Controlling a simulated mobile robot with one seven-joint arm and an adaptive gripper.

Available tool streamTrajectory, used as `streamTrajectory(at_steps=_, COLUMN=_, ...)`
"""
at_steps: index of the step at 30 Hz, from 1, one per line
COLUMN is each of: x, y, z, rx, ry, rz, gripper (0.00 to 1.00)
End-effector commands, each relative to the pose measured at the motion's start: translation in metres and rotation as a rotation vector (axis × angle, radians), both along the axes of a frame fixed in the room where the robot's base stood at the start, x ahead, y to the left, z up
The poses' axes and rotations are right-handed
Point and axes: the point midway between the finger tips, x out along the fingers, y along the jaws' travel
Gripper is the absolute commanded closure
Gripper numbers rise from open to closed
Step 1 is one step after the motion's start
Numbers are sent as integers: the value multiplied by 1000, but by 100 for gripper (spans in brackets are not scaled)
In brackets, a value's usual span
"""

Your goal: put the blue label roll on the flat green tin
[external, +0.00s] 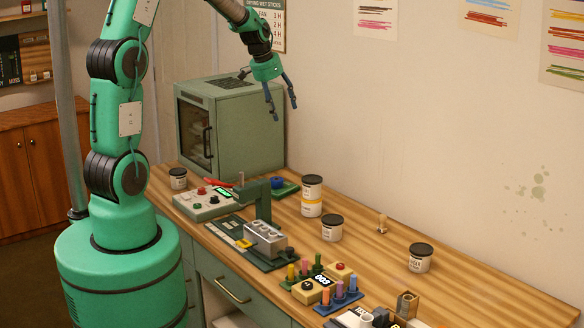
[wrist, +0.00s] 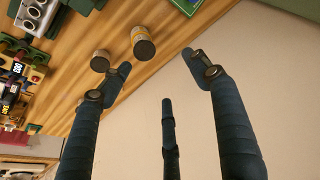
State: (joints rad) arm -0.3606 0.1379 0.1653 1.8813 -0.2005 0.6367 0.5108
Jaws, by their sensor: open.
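The blue label roll (external: 277,182) is a small blue ring near the wall, right of the green cabinet in the external view. It appears to rest on the left part of the flat green tin (external: 289,189), though full contact is hard to tell at this size. In the wrist view a green corner, probably the tin (wrist: 187,5), shows at the top edge; the roll cannot be made out there. My gripper (external: 284,106) is open and empty, high above the table and well above the roll. Its spread fingers also show in the wrist view (wrist: 157,62).
A green cabinet (external: 232,130) stands left of the tin. A tall jar pair (external: 312,196) and a dark-lidded jar (external: 331,228) stand to its right. A green press (external: 258,203) and a control box (external: 208,204) are in front.

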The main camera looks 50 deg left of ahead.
Motion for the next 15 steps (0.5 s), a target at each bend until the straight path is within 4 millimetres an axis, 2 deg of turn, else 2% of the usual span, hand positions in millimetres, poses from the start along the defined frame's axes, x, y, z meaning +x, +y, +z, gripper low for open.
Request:
streamTrajectory(at_steps=1, x=-9, y=-13, z=15, rx=1, ry=-8, rz=-4, gripper=38)
streamTrajectory(at_steps=6, x=-44, y=-51, z=52, rx=3, ry=-21, rz=-9, gripper=38)
streamTrajectory(at_steps=15, x=-114, y=-110, z=104, rx=4, ry=-48, rz=-12, gripper=38)
